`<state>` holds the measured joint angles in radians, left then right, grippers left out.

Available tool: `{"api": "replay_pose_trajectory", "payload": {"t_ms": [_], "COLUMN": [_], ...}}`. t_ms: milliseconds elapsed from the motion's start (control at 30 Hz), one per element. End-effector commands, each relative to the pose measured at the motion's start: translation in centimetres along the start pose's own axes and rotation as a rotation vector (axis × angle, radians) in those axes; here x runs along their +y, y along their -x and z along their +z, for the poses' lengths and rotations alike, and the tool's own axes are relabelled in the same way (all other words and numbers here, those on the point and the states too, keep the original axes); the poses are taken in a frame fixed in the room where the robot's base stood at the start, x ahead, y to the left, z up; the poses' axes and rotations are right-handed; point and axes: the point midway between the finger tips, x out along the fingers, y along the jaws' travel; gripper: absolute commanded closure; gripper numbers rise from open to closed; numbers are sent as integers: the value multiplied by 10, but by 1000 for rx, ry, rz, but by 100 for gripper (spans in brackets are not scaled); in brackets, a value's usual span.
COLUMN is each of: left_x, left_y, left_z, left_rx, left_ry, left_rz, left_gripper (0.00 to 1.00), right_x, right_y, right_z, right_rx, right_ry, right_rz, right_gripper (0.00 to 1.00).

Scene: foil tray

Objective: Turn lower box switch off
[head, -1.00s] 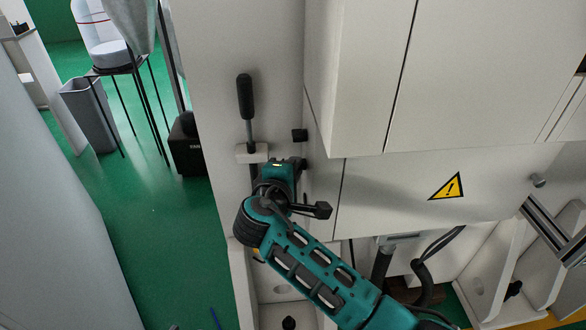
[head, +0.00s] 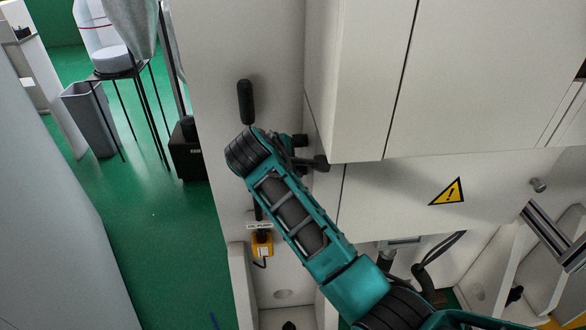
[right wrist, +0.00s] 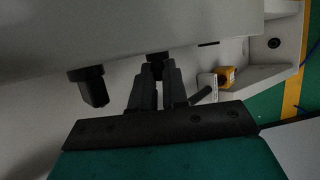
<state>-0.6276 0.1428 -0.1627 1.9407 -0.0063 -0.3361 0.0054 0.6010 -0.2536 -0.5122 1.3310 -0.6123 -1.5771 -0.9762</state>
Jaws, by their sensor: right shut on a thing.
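Two black switches stick out of the side of the white box on the wall. The upper one (head: 300,140) is free; in the right wrist view it is the black knob (right wrist: 92,86) at left. My right gripper (head: 319,163) is at the box side just below it. In the right wrist view its fingers (right wrist: 156,82) are closed around a dark piece on the box side, which looks like the lower box switch (right wrist: 157,58). Fingers and wrist hide most of that switch, so I cannot tell its position. My left gripper is not in view.
A lever with a black handle (head: 246,102) stands left of my right wrist. A yellow box (head: 262,243) with a label sits below; it also shows in the right wrist view (right wrist: 227,77). A warning sign (head: 447,192) is on the cabinet. Green floor lies open at left.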

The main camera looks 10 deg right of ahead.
Motion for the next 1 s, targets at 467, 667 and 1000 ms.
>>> {"api": "replay_pose_trajectory", "payload": {"t_ms": [467, 667, 1000], "left_x": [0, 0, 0], "left_y": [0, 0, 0], "left_z": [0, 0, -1], "left_rx": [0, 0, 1], "left_ry": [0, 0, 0], "left_rz": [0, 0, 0], "left_gripper": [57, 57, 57], "right_x": [0, 0, 0], "right_y": [-1, -1, 2], "right_z": [1, 1, 0], "right_rx": [-4, -3, -1], "right_ry": [6, 6, 5], "right_rz": [-14, -14, -12], "right_gripper": [100, 67, 61]}}
